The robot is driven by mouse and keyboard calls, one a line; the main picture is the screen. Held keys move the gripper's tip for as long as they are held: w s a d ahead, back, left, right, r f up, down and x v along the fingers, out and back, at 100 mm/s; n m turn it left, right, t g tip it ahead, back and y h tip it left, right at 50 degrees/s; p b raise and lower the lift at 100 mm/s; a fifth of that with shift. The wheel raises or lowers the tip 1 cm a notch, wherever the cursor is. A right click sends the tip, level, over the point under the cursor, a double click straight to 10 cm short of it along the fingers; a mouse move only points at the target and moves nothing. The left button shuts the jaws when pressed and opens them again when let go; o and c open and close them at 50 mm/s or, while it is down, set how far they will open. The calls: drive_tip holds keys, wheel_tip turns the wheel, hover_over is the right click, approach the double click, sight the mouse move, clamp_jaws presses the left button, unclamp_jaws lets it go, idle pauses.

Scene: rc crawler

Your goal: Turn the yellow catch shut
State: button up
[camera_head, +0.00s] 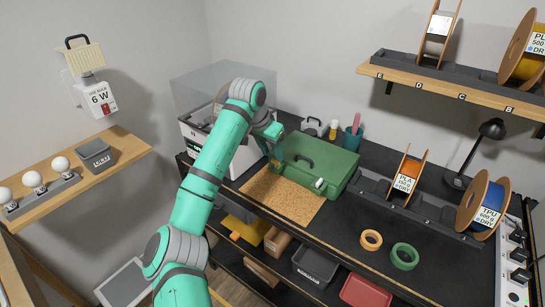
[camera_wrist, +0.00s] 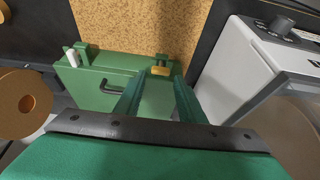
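A green case (camera_head: 322,162) lies closed on a cork mat on the workbench. It also shows in the wrist view (camera_wrist: 98,88), with a dark handle. The yellow catch (camera_wrist: 161,71) is on the case's edge nearest the mat, and a white catch (camera_wrist: 72,58) sits at the other end of that edge. My gripper (camera_wrist: 159,83) is open, its two green fingers apart with the yellow catch showing between their tips. I cannot tell whether the fingers touch it. In the head view my gripper (camera_head: 276,158) is over the case's left end and hides the yellow catch.
The cork mat (camera_head: 275,203) is bare in front of the case. A white machine with a clear cover (camera_head: 192,92) stands close on the left. A teal cup (camera_head: 352,139) stands behind the case, and a spool rack (camera_head: 370,186) is on the right.

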drive_tip(key=v, duration=0.7)
drive_tip(key=shift+a, duration=0.15)
